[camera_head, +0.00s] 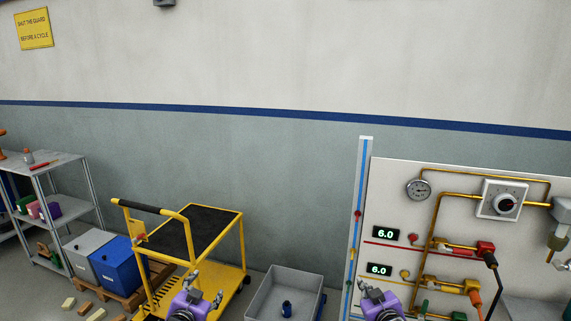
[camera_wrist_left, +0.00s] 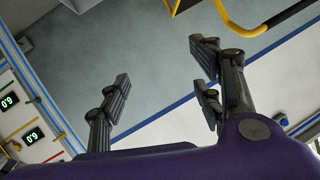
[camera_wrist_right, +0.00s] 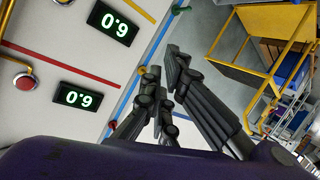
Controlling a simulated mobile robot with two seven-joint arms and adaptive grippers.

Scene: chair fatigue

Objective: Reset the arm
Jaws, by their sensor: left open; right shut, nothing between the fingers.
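My left gripper (camera_head: 206,287) is at the bottom of the head view, in front of the yellow cart (camera_head: 243,245). In the left wrist view its fingers (camera_wrist_left: 160,75) are spread wide with nothing between them. My right gripper (camera_head: 368,291) is at the bottom of the head view, in front of the lower left edge of the white panel (camera_head: 390,285). In the right wrist view its dark fingers (camera_wrist_right: 163,78) are close together and hold nothing. Most of both arms is outside the head view.
The panel carries a gauge (camera_head: 419,189), a dial box (camera_head: 502,199), yellow pipes and two displays reading 6.0 (camera_head: 385,234). A grey bin (camera_head: 283,292) with a dark blue object stands between the cart and panel. Left are a metal shelf (camera_head: 66,210), a blue box (camera_head: 120,266) and loose blocks.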

